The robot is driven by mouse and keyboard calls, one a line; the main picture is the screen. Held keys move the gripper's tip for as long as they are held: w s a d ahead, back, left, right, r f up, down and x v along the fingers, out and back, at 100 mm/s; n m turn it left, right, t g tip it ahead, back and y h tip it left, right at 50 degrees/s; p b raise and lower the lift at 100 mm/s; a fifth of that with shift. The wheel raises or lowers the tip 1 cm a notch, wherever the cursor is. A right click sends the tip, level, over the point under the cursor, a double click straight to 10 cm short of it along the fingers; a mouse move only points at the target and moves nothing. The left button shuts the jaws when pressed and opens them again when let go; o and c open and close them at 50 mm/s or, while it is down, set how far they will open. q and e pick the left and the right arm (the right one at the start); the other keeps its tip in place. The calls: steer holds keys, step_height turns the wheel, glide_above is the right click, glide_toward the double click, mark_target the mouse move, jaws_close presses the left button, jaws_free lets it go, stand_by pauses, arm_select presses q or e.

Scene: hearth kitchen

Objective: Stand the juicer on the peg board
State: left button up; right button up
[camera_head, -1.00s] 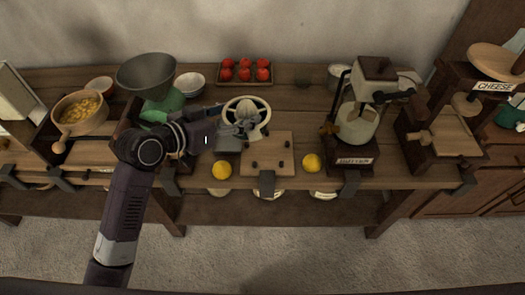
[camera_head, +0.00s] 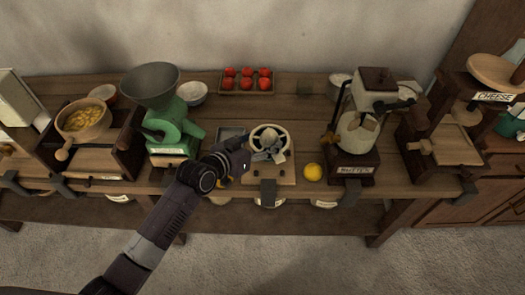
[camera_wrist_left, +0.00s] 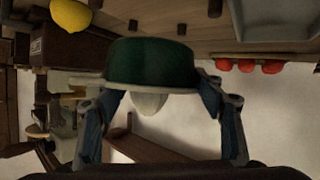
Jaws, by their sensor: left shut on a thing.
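The juicer (camera_head: 268,126) has a cream rim and a pale cone in the head view; its green bowl shows in the left wrist view (camera_wrist_left: 150,62). My left gripper (camera_head: 267,152) is shut on it, with fingers on either side of the bowl. The peg board (camera_head: 288,176) is a light wooden board near the table's front edge, partly hidden under the juicer. In the left wrist view several dark pegs (camera_wrist_left: 180,28) show beyond the bowl's base, apart from it, so the juicer appears held above the board. My right gripper is not in view.
A lemon (camera_head: 313,172) lies right of the board; another is mostly hidden by my left arm. A grey tray (camera_head: 229,134) lies behind left. A green grinder (camera_head: 172,130) stands left, the butter churn (camera_head: 357,135) right. A tomato crate (camera_head: 246,93) is behind.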

arm_select(q)
steer(key=shift+f, duration=2.55)
steer(key=shift+f+b, duration=0.2)
steer(key=shift+b, duration=0.15)
steer(key=o, duration=1.4)
steer(key=shift+r, duration=0.1)
steer(key=shift+r, duration=0.15)
steer(key=v, duration=1)
steer(key=shift+s+a, duration=0.2)
steer(key=shift+s, duration=0.1)
steer(key=shift+s+a+r, duration=0.35)
steer(key=shift+s, duration=0.1)
